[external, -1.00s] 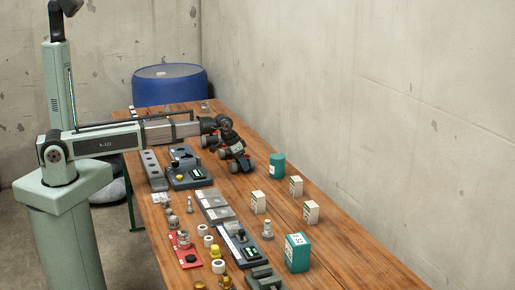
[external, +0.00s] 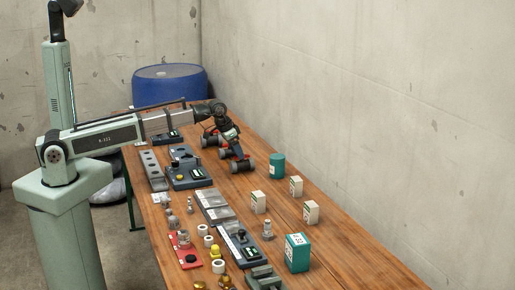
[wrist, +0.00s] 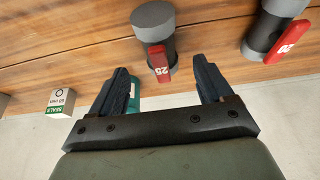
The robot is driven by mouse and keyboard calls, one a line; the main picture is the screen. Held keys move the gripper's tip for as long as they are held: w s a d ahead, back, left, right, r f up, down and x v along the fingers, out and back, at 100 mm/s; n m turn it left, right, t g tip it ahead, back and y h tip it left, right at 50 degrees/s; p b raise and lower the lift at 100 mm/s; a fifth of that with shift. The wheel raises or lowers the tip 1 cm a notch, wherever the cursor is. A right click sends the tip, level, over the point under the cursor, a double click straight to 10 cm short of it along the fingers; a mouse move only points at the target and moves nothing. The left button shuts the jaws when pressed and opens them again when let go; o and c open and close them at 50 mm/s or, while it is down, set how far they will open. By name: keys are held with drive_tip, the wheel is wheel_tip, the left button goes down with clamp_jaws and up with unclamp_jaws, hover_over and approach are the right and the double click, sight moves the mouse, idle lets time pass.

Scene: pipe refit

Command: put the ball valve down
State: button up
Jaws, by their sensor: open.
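In the wrist view a dark grey ball valve (wrist: 153,22) with a red handle marked 25 rests on the wooden table. My gripper (wrist: 161,66) is open, and the handle end shows between its two dark fingertips, with visible gaps on both sides. I cannot tell how far above it the fingers are. A second grey valve (wrist: 262,38), its red handle marked 20, lies to the right. In the external view my gripper (external: 238,152) is angled down over a row of dark valves, the nearest one (external: 243,164) by its tips; the fingers are small there.
A teal box (external: 297,252) is nearer the front. Trays and fittings (external: 188,172) line the left side of the table. A blue barrel (external: 170,86) stands behind.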

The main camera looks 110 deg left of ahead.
drive_tip(key=shift+v, duration=2.75)
